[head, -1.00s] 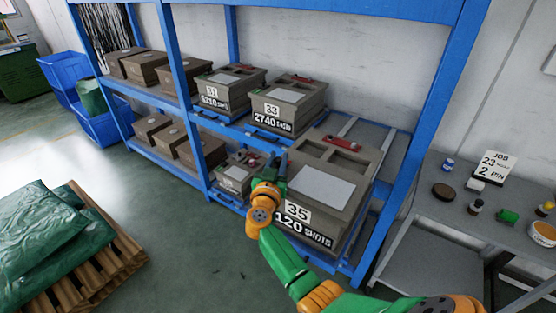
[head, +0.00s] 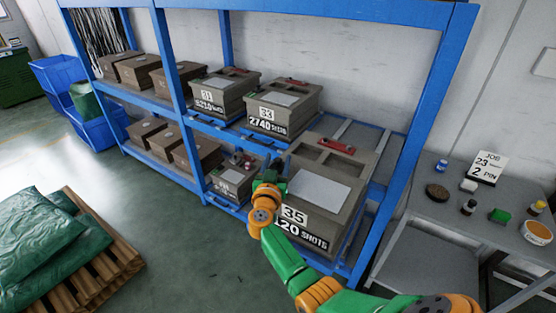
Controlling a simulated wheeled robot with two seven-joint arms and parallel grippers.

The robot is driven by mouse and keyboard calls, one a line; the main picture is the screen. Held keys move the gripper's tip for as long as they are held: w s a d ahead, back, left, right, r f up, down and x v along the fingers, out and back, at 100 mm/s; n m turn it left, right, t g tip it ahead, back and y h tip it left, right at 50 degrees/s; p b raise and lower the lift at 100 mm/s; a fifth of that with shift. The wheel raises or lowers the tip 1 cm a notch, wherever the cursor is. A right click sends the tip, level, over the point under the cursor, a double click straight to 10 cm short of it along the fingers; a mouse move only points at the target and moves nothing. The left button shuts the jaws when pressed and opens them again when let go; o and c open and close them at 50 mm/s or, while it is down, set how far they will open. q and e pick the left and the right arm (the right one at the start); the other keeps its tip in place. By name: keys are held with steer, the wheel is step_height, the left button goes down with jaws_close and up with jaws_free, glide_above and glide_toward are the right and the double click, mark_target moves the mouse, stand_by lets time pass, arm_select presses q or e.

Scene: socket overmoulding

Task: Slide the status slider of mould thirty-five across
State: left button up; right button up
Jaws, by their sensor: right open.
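Mould thirty-five (head: 330,215) is a large grey-brown block on the lower shelf, labelled 35 with a shot count below that ends in "20 SHOTS". A red slider piece (head: 337,146) lies on its top near the back edge. A pale plate (head: 319,189) covers the front of its top. My right gripper (head: 272,170) is open at the left side of mould thirty-five, in front of the shelf. It is apart from the red slider, and I cannot tell whether it touches the mould. My arm hides part of the mould's front left corner. My left gripper is not in view.
A smaller mould (head: 228,183) sits just left of my gripper. Moulds 31 (head: 217,95) and 33 (head: 283,108) stand on the shelf above. A blue rack post (head: 398,190) rises at the right. A grey table (head: 450,205) with small items stands beyond it.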

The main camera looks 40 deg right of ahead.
mark_target(278, 163)
steer(key=p+v, duration=0.1)
steer(key=v, duration=0.5)
steer(key=shift+s+a+r, duration=0.15)
steer(key=shift+s+a, duration=0.1)
steer(key=shift+s, duration=0.05)
steer(key=shift+w+d, duration=0.1)
